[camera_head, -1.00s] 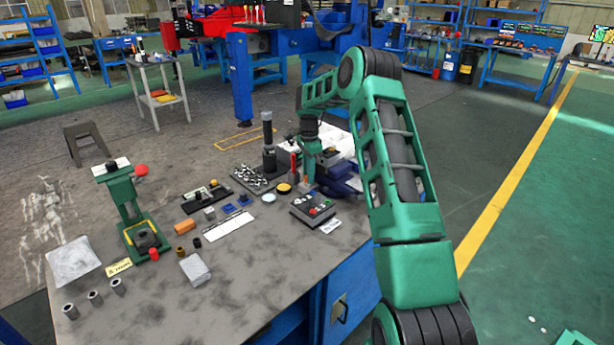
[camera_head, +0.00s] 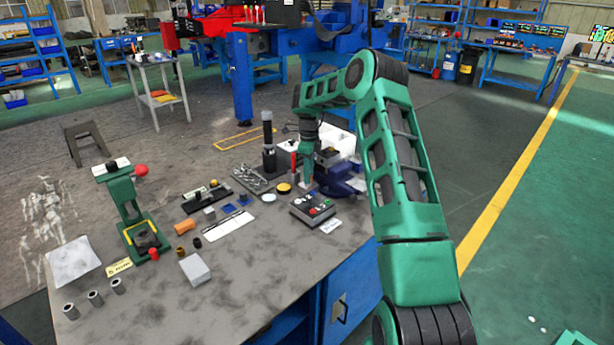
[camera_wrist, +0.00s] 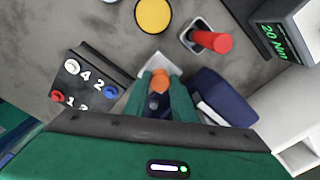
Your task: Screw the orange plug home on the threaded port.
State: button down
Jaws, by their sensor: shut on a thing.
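The orange plug (camera_wrist: 159,77) shows between the green fingertips of my gripper (camera_wrist: 158,92) in the wrist view. The fingers are shut on it. A pale grey block or plate (camera_wrist: 157,61) shows just beyond the plug, partly covered by it and the fingers. The threaded port itself is hidden, so I cannot tell how far the plug sits on it. In the head view my gripper (camera_head: 305,178) points down at the right back of the bench, and the plug is too small to make out there.
A control box (camera_wrist: 80,82) with numbered buttons stands left of my fingers. A dark blue object (camera_wrist: 218,98) is close on the right. A red upright cylinder (camera_wrist: 212,40), a yellow disc (camera_wrist: 153,15) and a "20 Nm" display (camera_wrist: 274,42) lie beyond.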

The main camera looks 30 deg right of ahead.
jog(key=m, duration=0.2)
jog(key=shift+m, duration=0.4)
jog(key=c, duration=1.4)
grip_release()
jog(key=shift+c, duration=0.7)
